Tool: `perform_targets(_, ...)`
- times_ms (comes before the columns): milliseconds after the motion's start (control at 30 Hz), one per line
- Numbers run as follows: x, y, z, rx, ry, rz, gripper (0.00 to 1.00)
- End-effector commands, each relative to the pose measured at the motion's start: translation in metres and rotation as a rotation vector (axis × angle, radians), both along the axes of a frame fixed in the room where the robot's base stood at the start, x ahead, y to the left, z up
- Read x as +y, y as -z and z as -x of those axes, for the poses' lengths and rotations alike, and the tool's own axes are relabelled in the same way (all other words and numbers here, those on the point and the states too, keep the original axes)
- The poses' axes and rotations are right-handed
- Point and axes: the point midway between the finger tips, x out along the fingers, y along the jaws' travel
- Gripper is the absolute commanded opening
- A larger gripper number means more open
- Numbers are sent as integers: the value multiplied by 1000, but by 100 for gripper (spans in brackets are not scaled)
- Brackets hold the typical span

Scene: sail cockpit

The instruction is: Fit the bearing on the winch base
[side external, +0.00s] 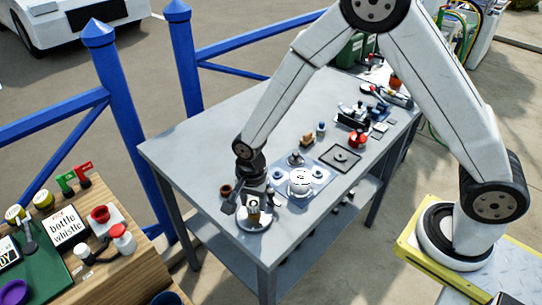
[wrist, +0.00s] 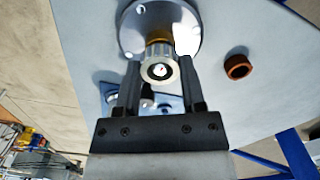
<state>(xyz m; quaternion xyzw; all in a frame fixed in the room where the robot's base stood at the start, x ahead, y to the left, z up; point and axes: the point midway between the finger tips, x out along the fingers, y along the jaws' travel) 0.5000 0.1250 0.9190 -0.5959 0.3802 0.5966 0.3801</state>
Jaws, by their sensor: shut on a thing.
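The winch base (side external: 254,225) is a round pale metal disc near the front left of the grey table; it fills the top middle of the wrist view (wrist: 132,38). A brassy post (wrist: 157,42) shows at its middle. My gripper (wrist: 159,74) is shut on the bearing (wrist: 148,66), a short silvery ring held between the two dark fingertips. In the side view my gripper (side external: 252,194) is over the base, pointing down. The bearing lines up with the post in the wrist view; I cannot tell whether it is around the post or just above it.
A brown ring (wrist: 238,66) stands on the table beside the base. A blue mat (side external: 318,185) with a white drum (side external: 300,180) and small parts lies to the right. A dark square tray (side external: 341,158) and a red pot (side external: 357,138) stand farther back. The table's left part is clear.

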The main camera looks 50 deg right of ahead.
Motion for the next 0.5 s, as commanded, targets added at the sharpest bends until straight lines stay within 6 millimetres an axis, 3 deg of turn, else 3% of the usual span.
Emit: perform_targets(500,0,9,0,-1,0,0,0)
